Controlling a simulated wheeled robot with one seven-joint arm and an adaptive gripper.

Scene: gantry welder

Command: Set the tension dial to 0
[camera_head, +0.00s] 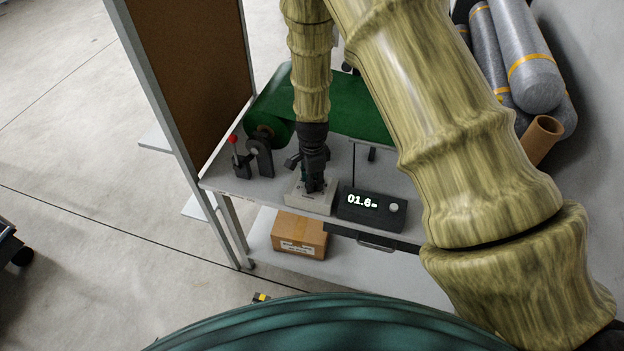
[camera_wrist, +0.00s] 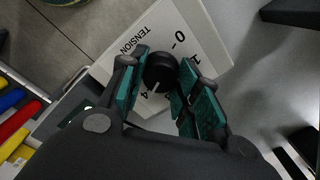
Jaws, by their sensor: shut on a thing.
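The tension dial (camera_wrist: 160,72) is a round black knob on a pale plate (camera_wrist: 208,28) printed TENSION. In the wrist view its white pointer line points down and to the left, near the printed 4; the 0 and 1 are printed above and right of the knob. Other marks are hidden by the fingers. My gripper (camera_wrist: 161,64) has its teal-padded fingers on both sides of the knob and is shut on it. In the head view my gripper (camera_head: 314,180) points down onto the pale dial box (camera_head: 308,202) on the bench, and hides the knob.
A black box with a display reading 01.6 (camera_head: 371,205) stands just right of the dial box. A cardboard box (camera_head: 299,235) sits on the lower shelf.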

